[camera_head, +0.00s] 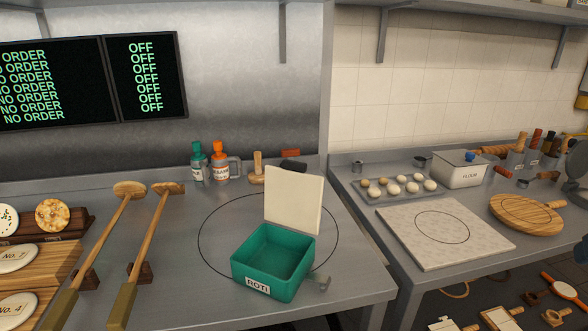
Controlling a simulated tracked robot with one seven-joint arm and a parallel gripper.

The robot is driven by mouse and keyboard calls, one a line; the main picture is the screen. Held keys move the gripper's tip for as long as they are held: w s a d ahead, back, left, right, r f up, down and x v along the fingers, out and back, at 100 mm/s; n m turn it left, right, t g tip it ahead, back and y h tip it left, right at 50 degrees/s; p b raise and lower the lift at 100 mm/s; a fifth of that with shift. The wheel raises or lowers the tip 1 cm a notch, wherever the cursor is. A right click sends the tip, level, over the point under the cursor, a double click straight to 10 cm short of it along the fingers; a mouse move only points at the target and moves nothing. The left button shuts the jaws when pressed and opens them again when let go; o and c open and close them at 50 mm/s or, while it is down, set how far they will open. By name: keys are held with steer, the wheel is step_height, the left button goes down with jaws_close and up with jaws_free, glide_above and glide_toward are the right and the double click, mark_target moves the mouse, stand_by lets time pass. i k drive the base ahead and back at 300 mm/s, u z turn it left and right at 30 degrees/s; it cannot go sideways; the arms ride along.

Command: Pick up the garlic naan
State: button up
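No bread is clearly marked as garlic naan. A round golden-brown disc with darker spots (53,215) stands upright on a dark wooden stand (75,234) at the far left; it looks like bread, but I cannot tell its kind. Next to it, a pale disc with dark green specks (8,219) is cut off by the left edge; I cannot tell if it is bread or a sign. A green box labelled ROTI (272,262), its pale lid (294,200) raised, stands open and looks empty on the steel counter. My gripper is not in view.
Bottles (197,162) stand at the back. On the right counter are a tray of dough balls (400,186), a pale board (445,232) and a flour bin (460,170).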

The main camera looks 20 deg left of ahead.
mark_target(53, 215)
steer(key=u, duration=1.55)
steer(key=k, duration=0.9)
steer(key=i, duration=0.9)
steer(key=z, duration=0.05)
